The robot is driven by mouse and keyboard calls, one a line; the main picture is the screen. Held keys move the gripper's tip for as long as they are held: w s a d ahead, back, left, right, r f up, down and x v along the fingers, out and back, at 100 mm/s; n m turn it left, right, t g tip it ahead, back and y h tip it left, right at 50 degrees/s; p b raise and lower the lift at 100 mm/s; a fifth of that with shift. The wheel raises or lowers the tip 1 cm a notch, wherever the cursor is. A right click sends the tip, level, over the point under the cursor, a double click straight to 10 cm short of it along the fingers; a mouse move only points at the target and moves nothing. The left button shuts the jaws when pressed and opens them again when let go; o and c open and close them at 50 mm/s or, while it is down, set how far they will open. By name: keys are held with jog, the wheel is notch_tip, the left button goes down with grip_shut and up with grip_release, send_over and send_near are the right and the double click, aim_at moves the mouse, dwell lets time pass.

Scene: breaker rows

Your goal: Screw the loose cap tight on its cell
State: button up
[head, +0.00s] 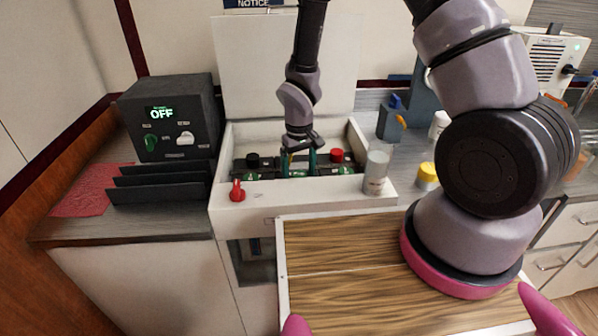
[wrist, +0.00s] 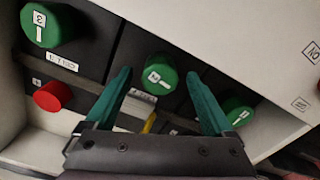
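In the wrist view three green caps show in a row: one marked 3 (wrist: 48,24) at upper left, a middle one (wrist: 159,75) with a mark I cannot read surely, and one marked 1 (wrist: 236,111) at right. Which cap is loose I cannot tell. My gripper (wrist: 158,76) is open, with a green finger on each side of the middle cap. Contact with the cap cannot be seen. In the head view my gripper (head: 301,158) points down into the white open box (head: 222,150), and the arm hides part of the row.
A red cap (wrist: 53,96) and, in the head view, a black cap (head: 253,160) stand in the box. A red knob (head: 237,192) is on its front ledge, with a clear jar (head: 376,172) at the right corner. A dark control unit (head: 172,118) reads OFF.

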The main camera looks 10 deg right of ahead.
jog(key=d+r+m+t+y, duration=0.15)
jog(key=d+r, duration=0.35)
jog(key=r, duration=1)
jog(key=d+r+m+t+h, duration=0.1)
jog(key=d+r+m, duration=0.3)
jog(key=r, duration=1)
jog(key=s+d+r+m+t, duration=0.1)
jog(key=s+d+r+t, duration=0.1)
jog(key=s+d+r, duration=0.2)
jog(key=s+d+r+m+t+y, duration=0.1)
jog(key=s+d+r, duration=0.3)
jog(key=s+r, duration=0.4)
notch_tip(320, 180, up, 2)
jog(key=shift+d+r+m+t, duration=0.1)
jog(key=shift+d+m+t, duration=0.4)
jog(key=shift+t, duration=0.35)
jog(key=shift+a+y, duration=0.1)
jog(key=shift+y, duration=0.15)
